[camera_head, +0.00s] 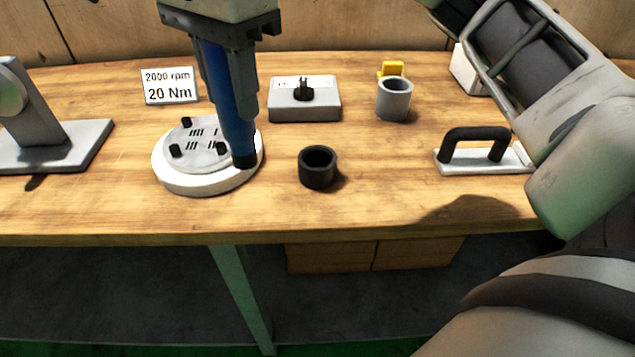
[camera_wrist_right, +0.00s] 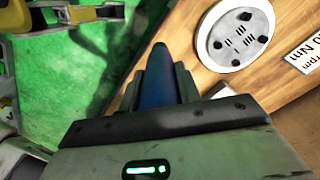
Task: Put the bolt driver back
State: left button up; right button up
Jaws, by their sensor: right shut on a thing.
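The blue bolt driver (camera_head: 226,95) hangs upright, slightly tilted, with its black tip pointing down, in front of the right part of the white round disc (camera_head: 170,182) in the head view. I cannot tell whether the tip touches it. My right gripper (camera_head: 218,80) is shut on the driver's upper part; its fingers and the blue driver also show in the right wrist view (camera_wrist_right: 158,85). A black open-topped cup (camera_head: 318,168) stands empty on the table, right of the driver's tip. My left gripper is not in view.
The wooden table (camera_head: 385,190) also bears a sign (camera_head: 169,86), a grey box with a black knob (camera_head: 290,108), a grey cup (camera_head: 394,100), a yellow block (camera_head: 392,69), a black-handled plate (camera_head: 480,160) and a metal stand (camera_head: 60,140). The front middle is clear.

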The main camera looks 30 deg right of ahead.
jog(key=shift+r+m, duration=0.2)
jog(key=shift+m, duration=0.1)
jog(key=w+d+f, duration=0.2)
jog(key=d+f, duration=0.1)
jog(key=d, duration=0.5)
jog(key=shift+w+d+f+p, duration=0.15)
jog(key=shift+w+f+p, duration=0.1)
jog(key=shift+f+p, duration=0.1)
jog(key=d+f, duration=0.2)
jog(key=w+d+f, duration=0.1)
jog(key=f, duration=0.1)
jog(key=shift+w+d+f, duration=0.15)
jog(key=shift+d+f, duration=0.2)
jog(key=shift+d, duration=0.05)
jog(key=shift+w+d+f, duration=0.1)
jog(key=shift+d+f, duration=0.25)
jog(key=shift+f, duration=0.1)
jog(key=f, duration=0.3)
jog(key=shift+d+f, duration=0.2)
jog(key=shift+f, duration=0.05)
